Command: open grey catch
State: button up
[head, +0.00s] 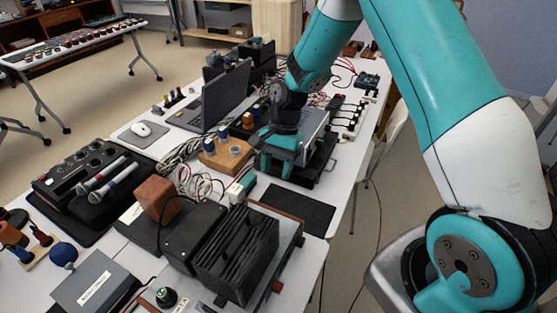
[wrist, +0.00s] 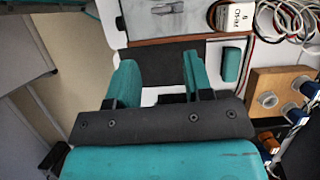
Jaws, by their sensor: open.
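My gripper (head: 276,166) is over the table beside a grey case (head: 314,130), its teal fingers pointing down. In the wrist view my gripper (wrist: 160,72) shows two teal fingers set wide apart, with nothing held between them. A pale surface with a dark part (wrist: 172,97) shows low between the fingers, partly hidden by the gripper's dark crossbar. I cannot tell whether this is the grey catch. No catch can be made out clearly in the head view, where the gripper covers part of the case.
A black mat (head: 297,210) lies in front of the gripper. A wooden block with knobs (head: 226,154) and a small labelled box (head: 241,187) stand to its left. A black finned unit (head: 237,252) stands nearer. Loose cables lie left; the table's right edge is close.

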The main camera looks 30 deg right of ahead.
jog(key=shift+v, duration=1.5)
jog(key=s+a+r+n+t, duration=0.1)
jog(key=s+a+r+n, duration=0.25)
jog(key=r, duration=0.25)
jog(key=s+a+r+n, duration=0.2)
jog(key=s+r+n, duration=0.1)
jog(key=s+r, duration=0.15)
jog(key=s+a+r+n+t, duration=0.1)
jog(key=s+a+r+n, duration=0.1)
jog(key=s+r+n, duration=0.2)
jog(key=s+a+r+n, duration=0.2)
jog(key=s+r+n, duration=0.2)
jog(key=s+n, duration=0.3)
jog(key=s, duration=0.4)
jog(key=shift+t+y+b, duration=0.35)
jog(key=shift+t+y, duration=0.05)
